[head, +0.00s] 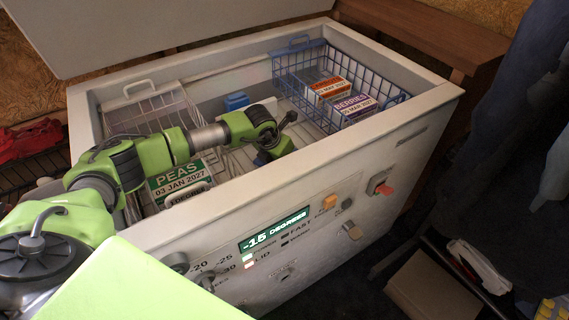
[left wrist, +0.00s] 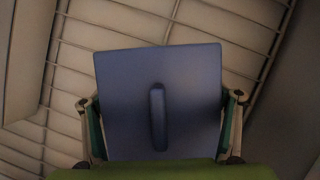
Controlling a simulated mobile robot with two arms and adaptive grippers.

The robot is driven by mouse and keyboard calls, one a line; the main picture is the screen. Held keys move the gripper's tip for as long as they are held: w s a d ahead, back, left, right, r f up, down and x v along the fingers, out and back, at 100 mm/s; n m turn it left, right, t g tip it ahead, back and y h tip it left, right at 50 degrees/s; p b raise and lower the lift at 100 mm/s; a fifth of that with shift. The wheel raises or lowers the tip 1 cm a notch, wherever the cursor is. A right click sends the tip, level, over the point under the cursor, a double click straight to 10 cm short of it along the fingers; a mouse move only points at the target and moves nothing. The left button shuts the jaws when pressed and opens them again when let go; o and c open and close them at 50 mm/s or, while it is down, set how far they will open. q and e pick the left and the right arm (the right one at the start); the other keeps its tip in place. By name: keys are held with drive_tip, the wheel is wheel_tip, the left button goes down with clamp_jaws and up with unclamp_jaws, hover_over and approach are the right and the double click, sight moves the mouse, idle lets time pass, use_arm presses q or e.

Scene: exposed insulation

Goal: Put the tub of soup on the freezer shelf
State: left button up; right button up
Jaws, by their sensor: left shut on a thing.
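My left gripper (left wrist: 161,100) is shut on a tub with a square blue lid (left wrist: 190,80), one finger on each side of it. A raised bar marks the middle of the lid. White wire shelving (left wrist: 265,45) shows below and around the tub in the left wrist view; I cannot tell whether the tub touches it. In the head view my left arm reaches over the front wall of the open chest freezer (head: 330,165), with the gripper down inside it. The arm and front wall mostly hide the tub there. My right gripper is not in view.
A blue wire basket (head: 300,62) holding boxes, one a berries box (head: 353,108), hangs at the right. A white wire basket (head: 150,108) and a peas box (head: 178,180) are at the left. A small blue object (head: 237,101) is near the back wall. The lid (head: 160,25) stands open.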

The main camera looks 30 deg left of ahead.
use_arm(q)
drive_tip(key=o, duration=1.9)
drive_tip(key=shift+f, duration=0.1)
drive_tip(key=shift+s+r, duration=0.1)
drive_tip(key=shift+r, duration=0.15)
drive_tip(key=p+v, duration=0.1)
drive_tip(key=v, duration=1)
drive_tip(key=shift+s+r+p, duration=0.15)
drive_tip(key=shift+r+p, duration=0.2)
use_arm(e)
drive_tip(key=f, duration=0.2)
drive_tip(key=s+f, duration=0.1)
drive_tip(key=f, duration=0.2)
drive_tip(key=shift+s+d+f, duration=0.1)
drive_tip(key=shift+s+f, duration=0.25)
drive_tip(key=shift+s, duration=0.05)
use_arm(q)
drive_tip(key=shift+r, duration=0.1)
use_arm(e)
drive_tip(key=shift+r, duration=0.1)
